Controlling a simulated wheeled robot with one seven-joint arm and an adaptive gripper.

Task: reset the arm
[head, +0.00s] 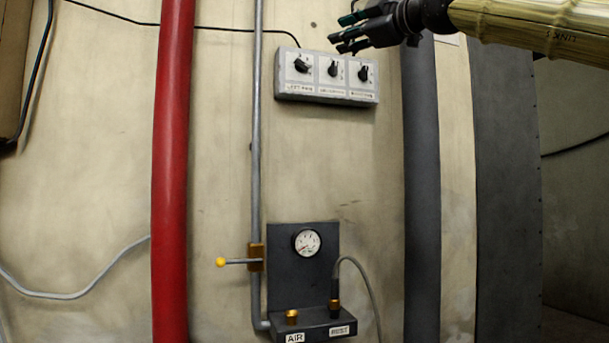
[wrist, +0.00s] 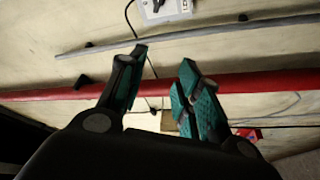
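My gripper (head: 350,32) is at the upper right of the head view, at the end of my arm. It appears above and in front of the control box there. The rest of the arm runs out of the head view to the upper right.
A grey control box (head: 326,77) with three black knobs is on the wall. Red (head: 172,170) and dark grey (head: 421,190) pipes run vertically. Below is a gauge panel (head: 302,270) with AIR and REST ports; a hose meets the REST one. A yellow-tipped lever (head: 236,261) sticks out left.

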